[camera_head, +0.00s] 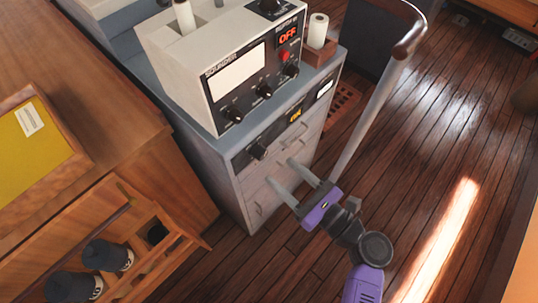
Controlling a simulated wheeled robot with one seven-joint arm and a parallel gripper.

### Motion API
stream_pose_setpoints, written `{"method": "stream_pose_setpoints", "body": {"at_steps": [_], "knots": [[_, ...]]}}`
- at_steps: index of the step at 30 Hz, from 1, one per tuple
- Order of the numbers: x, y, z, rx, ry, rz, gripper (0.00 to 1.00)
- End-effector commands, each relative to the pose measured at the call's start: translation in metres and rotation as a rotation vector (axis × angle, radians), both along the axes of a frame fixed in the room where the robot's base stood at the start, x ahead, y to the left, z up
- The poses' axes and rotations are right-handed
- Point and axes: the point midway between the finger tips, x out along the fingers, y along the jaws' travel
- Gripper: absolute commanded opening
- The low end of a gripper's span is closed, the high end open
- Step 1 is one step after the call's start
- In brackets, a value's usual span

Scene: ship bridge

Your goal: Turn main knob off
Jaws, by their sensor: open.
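A large black knob (258,151) sits on the upper front panel of a grey cabinet (237,187). A yellow lit "ON" sign (295,115) is on the same panel, to the right of the knob. I take this for the main knob, but its own label is too small to read. My gripper (281,171) is open and empty, with two grey fingers on a purple body. Its fingertips appear in front of the drawers, below and to the right of the knob, apart from it in the picture. I cannot tell the depth gap.
A white "SOUNDER" unit (228,81) with several small knobs and an orange "OFF" sign (288,37) stands on the cabinet. A grey post with a brown rail (378,100) rises to the right. A wooden rack (135,257) with dark binoculars (106,255) is lower left. The floor at right is clear.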

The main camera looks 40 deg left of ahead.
Motion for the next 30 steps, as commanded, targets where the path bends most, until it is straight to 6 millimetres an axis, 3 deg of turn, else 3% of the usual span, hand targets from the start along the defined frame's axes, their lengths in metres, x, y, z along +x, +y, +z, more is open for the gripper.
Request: {"method": "stream_pose_setpoints", "body": {"at_steps": [12,23,24,30], "knots": [[0.006,0.057,0.0,-0.002,-0.002,0.0,0.53],[0.008,0.064,-0.001,-0.004,-0.004,-0.004,0.53],[0.008,0.064,-0.001,-0.004,-0.004,-0.004,0.51],[0.008,0.064,-0.001,-0.004,-0.004,-0.004,0.12]]}}
